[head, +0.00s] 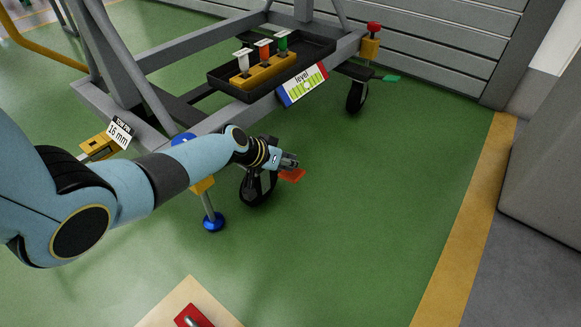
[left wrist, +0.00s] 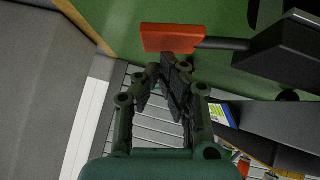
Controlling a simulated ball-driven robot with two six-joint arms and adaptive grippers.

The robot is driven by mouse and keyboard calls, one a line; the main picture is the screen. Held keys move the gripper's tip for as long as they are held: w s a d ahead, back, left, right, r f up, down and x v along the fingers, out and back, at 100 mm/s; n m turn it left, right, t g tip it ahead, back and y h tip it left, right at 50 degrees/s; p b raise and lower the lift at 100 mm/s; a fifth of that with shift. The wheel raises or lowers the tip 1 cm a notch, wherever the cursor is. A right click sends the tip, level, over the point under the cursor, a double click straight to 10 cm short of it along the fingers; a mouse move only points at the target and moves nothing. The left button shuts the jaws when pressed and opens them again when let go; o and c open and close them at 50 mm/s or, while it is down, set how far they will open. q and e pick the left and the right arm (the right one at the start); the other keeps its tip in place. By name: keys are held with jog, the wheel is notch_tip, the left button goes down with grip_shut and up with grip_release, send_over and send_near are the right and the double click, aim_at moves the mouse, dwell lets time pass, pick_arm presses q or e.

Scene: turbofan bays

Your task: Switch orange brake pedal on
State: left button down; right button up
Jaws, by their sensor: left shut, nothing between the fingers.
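The orange brake pedal (head: 292,175) sticks out to the right of the black caster wheel (head: 258,188) at the near corner of the grey frame. In the left wrist view the orange pedal (left wrist: 172,38) is a flat plate on a dark bar (left wrist: 222,43). My left gripper (head: 290,160) is shut and empty, just above the pedal in the head view. In the left wrist view its fingertips (left wrist: 170,60) lie close to the pedal's edge; I cannot tell whether they touch. My right gripper is not in view.
A green pedal (head: 390,78) sits at the far caster (head: 357,96). A blue-footed jack (head: 213,222) stands left of the near caster. A wooden board (head: 188,296) lies in front. The green floor to the right is clear.

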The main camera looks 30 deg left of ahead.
pick_arm(q)
jog(key=shift+d+f, duration=0.1)
jog(key=shift+f, duration=0.15)
jog(key=shift+d, duration=0.1)
dwell(0.3)
